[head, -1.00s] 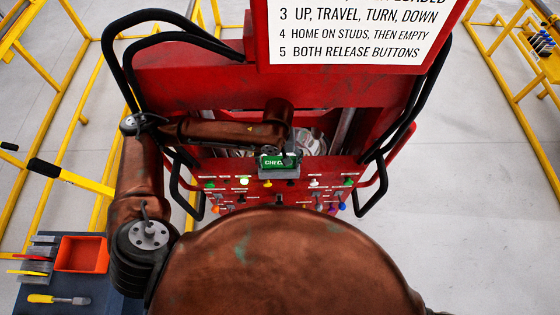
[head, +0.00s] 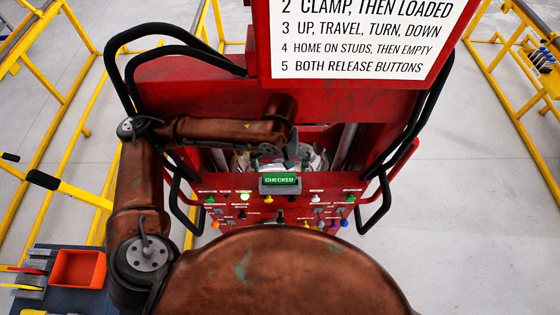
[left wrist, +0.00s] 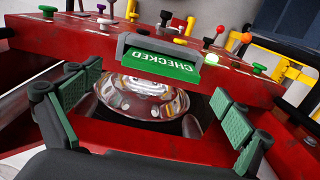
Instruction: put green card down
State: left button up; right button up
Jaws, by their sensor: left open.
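The green card (head: 280,180), marked CHECKED, sits in a grey holder at the top edge of the red control panel in the head view. In the left wrist view the card (left wrist: 160,64) appears upside down, just beyond my fingers. My left gripper (left wrist: 150,118) is open, with its green pads apart on either side and nothing between them. In the head view my left gripper (head: 291,152) is just behind the card, partly hidden by its own arm. My right gripper is not in view.
The red panel (head: 240,205) carries several coloured knobs and buttons. A shiny round metal part (left wrist: 140,95) lies below the card. Black handles (head: 380,205) flank the panel. An orange tray (head: 78,269) stands at lower left, and a white instruction sign (head: 365,40) is above.

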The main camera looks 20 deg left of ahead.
pick_arm(q)
notch_tip(320, 180, up, 5)
jog(key=shift+r+b, duration=0.2)
jog(key=shift+b, duration=0.15)
dwell(0.3)
jog(key=shift+s+a, duration=0.1)
